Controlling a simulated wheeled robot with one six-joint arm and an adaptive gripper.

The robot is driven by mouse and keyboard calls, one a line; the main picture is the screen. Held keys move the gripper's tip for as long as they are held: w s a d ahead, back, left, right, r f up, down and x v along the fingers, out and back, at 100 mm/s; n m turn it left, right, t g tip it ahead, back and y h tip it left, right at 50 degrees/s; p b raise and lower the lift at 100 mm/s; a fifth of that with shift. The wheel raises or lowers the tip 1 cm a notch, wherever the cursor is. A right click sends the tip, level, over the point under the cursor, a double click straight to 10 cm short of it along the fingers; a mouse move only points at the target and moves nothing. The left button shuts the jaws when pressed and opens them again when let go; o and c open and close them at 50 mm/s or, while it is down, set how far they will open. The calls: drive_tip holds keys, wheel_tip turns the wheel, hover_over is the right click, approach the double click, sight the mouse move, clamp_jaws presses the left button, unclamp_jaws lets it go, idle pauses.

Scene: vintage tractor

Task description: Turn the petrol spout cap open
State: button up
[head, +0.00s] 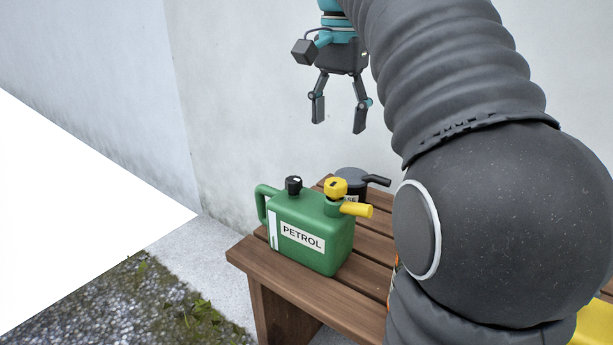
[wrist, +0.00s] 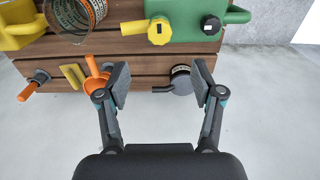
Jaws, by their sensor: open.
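A green can (head: 305,231) labelled PETROL stands upright on a wooden bench. A yellow cap (head: 336,188) sits on its right top, above a yellow spout (head: 357,210) pointing right. A black cap (head: 293,185) sits further left on the can's top. In the wrist view, the green can (wrist: 187,28), yellow cap (wrist: 159,31) and black cap (wrist: 211,24) are at the top. My gripper (head: 339,124) is open and empty, above the can and clear of it. In the wrist view, its fingers (wrist: 160,80) are spread apart below the yellow cap.
A dark grey container (head: 352,183) with a black spout stands behind the can on the bench (head: 262,258). In the wrist view, an orange funnel-like item (wrist: 97,77), a yellow can (wrist: 20,22) and a glass jar (wrist: 76,18) are to the left. A pale wall (head: 260,100) rises behind.

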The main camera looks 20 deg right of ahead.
sight(336, 182)
wheel_tip(336, 182, down, 13)
drive_tip(key=b, duration=0.3)
drive_tip(key=shift+w+d+f+b, duration=0.1)
drive_tip(key=shift+d+f+b, duration=0.1)
drive_tip(key=shift+b, duration=0.1)
drive_tip(key=c, duration=1.2)
